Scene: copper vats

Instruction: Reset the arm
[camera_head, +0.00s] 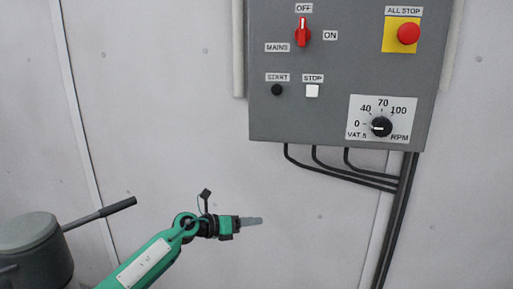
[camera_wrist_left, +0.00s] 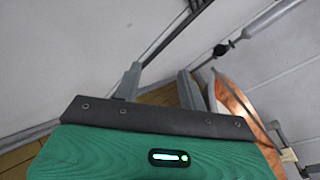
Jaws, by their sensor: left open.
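My left arm, green with a white label, comes in from the lower left of the head view. Its gripper (camera_head: 251,221) points right, in front of the wall and below the grey control panel (camera_head: 345,125). In the left wrist view the two grey fingers of the left gripper (camera_wrist_left: 158,88) stand apart with nothing between them. The gripper is open, empty and clear of the panel. My right gripper is not in either view.
The panel carries a red mains switch (camera_head: 303,32), a red stop button (camera_head: 408,33), a black start button (camera_head: 277,90), a white stop button (camera_head: 312,91) and a speed knob (camera_head: 381,127). Black cables (camera_head: 405,195) run down from it. A grey lidded vessel (camera_head: 35,245) stands left. Copper (camera_wrist_left: 235,105) shows in the wrist view.

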